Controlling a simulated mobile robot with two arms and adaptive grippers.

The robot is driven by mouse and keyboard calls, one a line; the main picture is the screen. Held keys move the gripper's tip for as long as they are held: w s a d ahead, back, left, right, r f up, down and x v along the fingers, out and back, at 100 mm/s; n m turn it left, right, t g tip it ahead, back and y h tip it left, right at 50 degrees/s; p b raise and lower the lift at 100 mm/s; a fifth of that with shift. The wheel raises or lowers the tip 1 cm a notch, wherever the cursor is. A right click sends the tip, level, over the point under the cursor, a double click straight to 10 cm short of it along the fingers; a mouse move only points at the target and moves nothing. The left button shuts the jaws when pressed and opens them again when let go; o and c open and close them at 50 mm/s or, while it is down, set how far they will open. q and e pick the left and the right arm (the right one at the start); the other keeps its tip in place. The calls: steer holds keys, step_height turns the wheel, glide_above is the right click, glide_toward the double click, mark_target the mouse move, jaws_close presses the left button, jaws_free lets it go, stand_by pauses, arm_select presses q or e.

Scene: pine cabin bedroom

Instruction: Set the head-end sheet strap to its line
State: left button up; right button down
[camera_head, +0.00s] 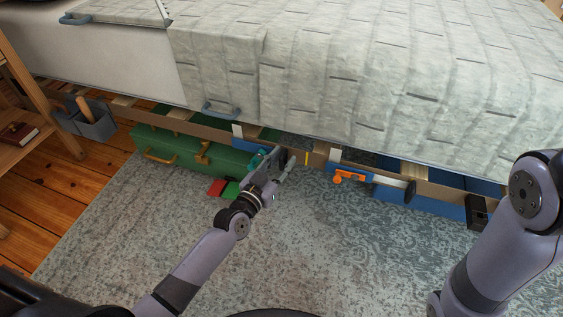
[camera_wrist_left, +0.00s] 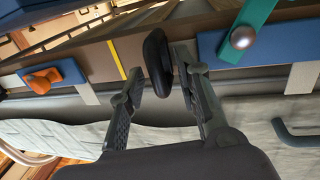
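The wooden bed rail (camera_head: 317,160) carries a yellow line (camera_head: 307,158), which also shows in the left wrist view (camera_wrist_left: 117,60). My left gripper (camera_head: 285,163) is at the rail, just left of that line. In the left wrist view its fingers (camera_wrist_left: 161,68) are apart on either side of a black rounded knob (camera_wrist_left: 157,60), nearer the right finger. Whether they touch it, I cannot tell. Pale straps (camera_head: 335,155) (camera_wrist_left: 301,77) hang by the blue plates; which is the head-end strap is unclear. My right gripper is out of view.
A teal lever (camera_wrist_left: 247,28) on a blue plate (camera_wrist_left: 212,48) is close to the gripper. An orange knob (camera_head: 348,176) is to the right. The rug (camera_head: 300,240) in front is clear.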

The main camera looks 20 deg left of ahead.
arm_select(q)
steer(key=shift+c, duration=0.5)
jaws_close()
steer(key=shift+d, duration=0.15)
